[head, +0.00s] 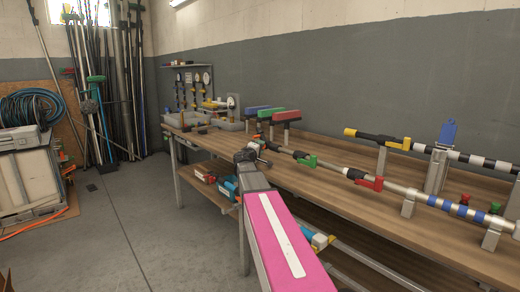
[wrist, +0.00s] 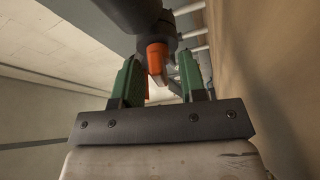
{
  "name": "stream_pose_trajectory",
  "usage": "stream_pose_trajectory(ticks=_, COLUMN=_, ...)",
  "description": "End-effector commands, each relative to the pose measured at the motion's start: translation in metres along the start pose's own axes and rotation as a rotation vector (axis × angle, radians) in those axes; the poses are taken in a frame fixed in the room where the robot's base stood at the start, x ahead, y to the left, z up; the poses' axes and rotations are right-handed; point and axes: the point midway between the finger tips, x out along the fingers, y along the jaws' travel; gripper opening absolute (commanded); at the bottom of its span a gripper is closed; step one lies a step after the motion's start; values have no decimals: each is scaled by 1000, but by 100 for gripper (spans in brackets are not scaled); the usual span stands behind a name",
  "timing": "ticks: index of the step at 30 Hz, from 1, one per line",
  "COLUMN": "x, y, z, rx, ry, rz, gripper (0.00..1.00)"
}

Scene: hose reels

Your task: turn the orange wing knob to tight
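The orange wing knob (wrist: 157,56) shows in the wrist view, on the end of a dark round fitting above my gripper. My gripper (wrist: 160,72) has two green fingers, spread apart with the knob between them. A narrow gap shows on each side of the knob, so the fingers do not appear closed on it. In the head view my gripper (head: 252,156) is at the front edge of the workbench, at the far end of my pink arm. No tight marking is readable.
The workbench (head: 330,192) carries long poles on stands, with a green clamp (head: 307,160) and a red clamp (head: 368,181). Power tools lie on the lower shelf (head: 215,192).

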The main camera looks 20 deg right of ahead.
Motion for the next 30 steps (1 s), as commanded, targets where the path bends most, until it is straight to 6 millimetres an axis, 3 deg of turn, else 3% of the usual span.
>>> stream_pose_trajectory(ticks=8, x=-9, y=0, z=1, rx=0, ry=1, rz=0, gripper=38)
stream_pose_trajectory(ticks=21, x=-86, y=0, z=2, rx=0, ry=2, rz=-1, gripper=38)
stream_pose_trajectory(ticks=30, x=-108, y=0, z=0, rx=0, ry=0, rz=0, gripper=38)
